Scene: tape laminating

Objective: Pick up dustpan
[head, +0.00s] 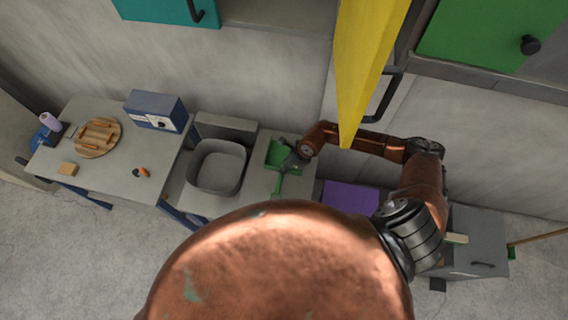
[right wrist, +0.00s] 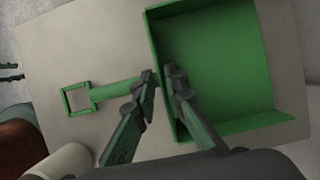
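The green dustpan (head: 279,153) lies on a light grey surface, its handle toward the bottom of the head view. In the right wrist view the dustpan (right wrist: 215,65) fills the upper right, and its handle (right wrist: 112,92) runs left to a square loop. My right gripper (head: 291,163) is at the dustpan in the head view. In the wrist view my right gripper (right wrist: 160,78) has its fingertips apart, over where the handle meets the pan. I cannot tell whether they touch it. My left gripper is out of view.
A grey sink (head: 217,167) stands left of the dustpan. Further left, a table (head: 105,170) holds a round wooden board (head: 98,137) and a blue box (head: 156,111). A purple panel (head: 350,197) is at the right. A yellow panel (head: 365,60) hangs in front of the wall.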

